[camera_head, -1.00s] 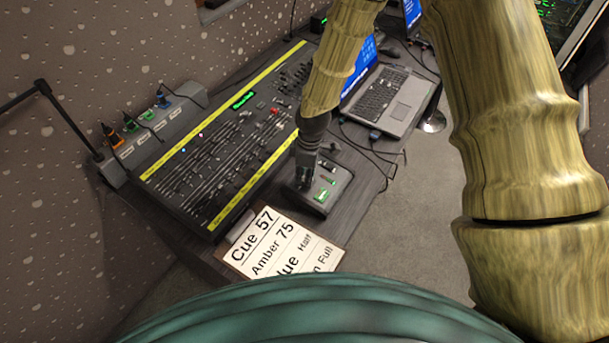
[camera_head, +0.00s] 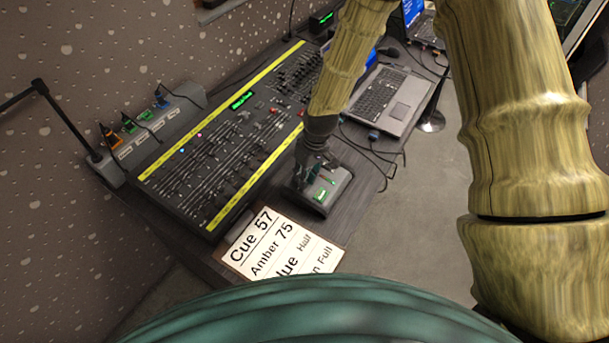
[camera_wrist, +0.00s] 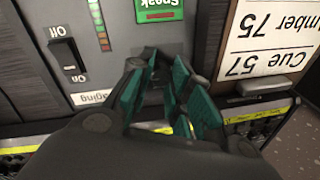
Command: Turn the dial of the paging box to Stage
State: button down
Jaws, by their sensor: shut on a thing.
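The paging box (camera_head: 335,187) is a small grey box with a green lit label at the front of the desk. In the wrist view its grey face (camera_wrist: 118,45) shows a green "Speak" button, a light column, an Off/On switch and a partly covered "Paging" label. My gripper (camera_head: 310,175) is over the left part of the box in the head view. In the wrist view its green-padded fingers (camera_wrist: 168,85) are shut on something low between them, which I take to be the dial. The dial and its markings are hidden by the fingers.
A lighting console (camera_head: 235,130) with faders and yellow strips lies left of the box. A cue card (camera_head: 283,248) is in front. A laptop (camera_head: 385,98) and loose cables lie behind to the right. A lamp (camera_head: 60,115) stands at the left.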

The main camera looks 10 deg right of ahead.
dwell(0.3)
jog(key=c, duration=1.3)
grip_release()
jog(key=r, duration=0.4)
jog(key=d+r, duration=0.1)
jog(key=r, duration=0.3)
jog(key=d+r, duration=0.1)
jog(key=r, duration=0.2)
jog(key=shift+d+r, duration=0.15)
jog(key=shift+r, duration=0.25)
